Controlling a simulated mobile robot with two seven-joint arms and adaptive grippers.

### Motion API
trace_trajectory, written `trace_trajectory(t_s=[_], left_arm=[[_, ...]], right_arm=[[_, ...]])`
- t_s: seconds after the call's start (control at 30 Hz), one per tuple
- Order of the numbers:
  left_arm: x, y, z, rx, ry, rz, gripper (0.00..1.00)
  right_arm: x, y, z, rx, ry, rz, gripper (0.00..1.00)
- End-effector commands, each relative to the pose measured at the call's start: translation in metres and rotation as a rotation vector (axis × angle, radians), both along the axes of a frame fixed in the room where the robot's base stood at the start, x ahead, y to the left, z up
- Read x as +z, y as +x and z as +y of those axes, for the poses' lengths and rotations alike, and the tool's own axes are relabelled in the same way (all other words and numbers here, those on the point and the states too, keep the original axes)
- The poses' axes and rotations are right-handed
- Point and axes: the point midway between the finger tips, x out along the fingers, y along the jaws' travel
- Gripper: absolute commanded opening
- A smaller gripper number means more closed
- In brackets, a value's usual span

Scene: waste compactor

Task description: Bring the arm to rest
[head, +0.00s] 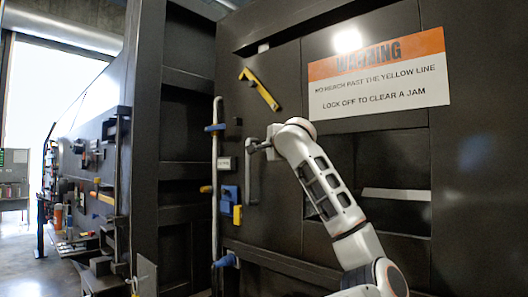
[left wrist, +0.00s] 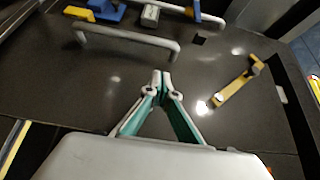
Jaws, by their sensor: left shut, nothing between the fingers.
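One white and dark-grey arm of mine reaches up from the bottom right in the head view. Its left gripper (head: 262,146) is in front of the dark panel, close to the upper end of the grey bar handle (head: 252,182). In the left wrist view the gripper (left wrist: 161,77) has its fingertips together with nothing between them. The handle (left wrist: 130,38) lies beyond and left of the fingertips, apart from them. The yellow lever (head: 259,89) is on the panel above the gripper; it also shows in the left wrist view (left wrist: 237,88). My right gripper is not in view.
A warning sign (head: 380,75) is on the panel at the right. A blue and yellow latch (head: 231,203) is left of the handle, and a vertical grey pipe (head: 216,180) runs beside it. Open floor (head: 18,262) shows at the far left.

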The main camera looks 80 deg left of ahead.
Motion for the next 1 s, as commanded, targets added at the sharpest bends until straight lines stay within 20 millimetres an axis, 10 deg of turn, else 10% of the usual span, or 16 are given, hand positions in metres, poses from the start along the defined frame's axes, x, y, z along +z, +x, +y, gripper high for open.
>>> trace_trajectory(t_s=[0.57, 1.0], left_arm=[[0.0, 0.005, -0.023, 0.026, 0.014, 0.06, 0.0], [-0.01, 0.115, -0.14, 0.502, 0.368, 1.073, 0.0]], right_arm=[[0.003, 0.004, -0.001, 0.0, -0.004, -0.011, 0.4], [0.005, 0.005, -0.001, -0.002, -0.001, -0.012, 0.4]])
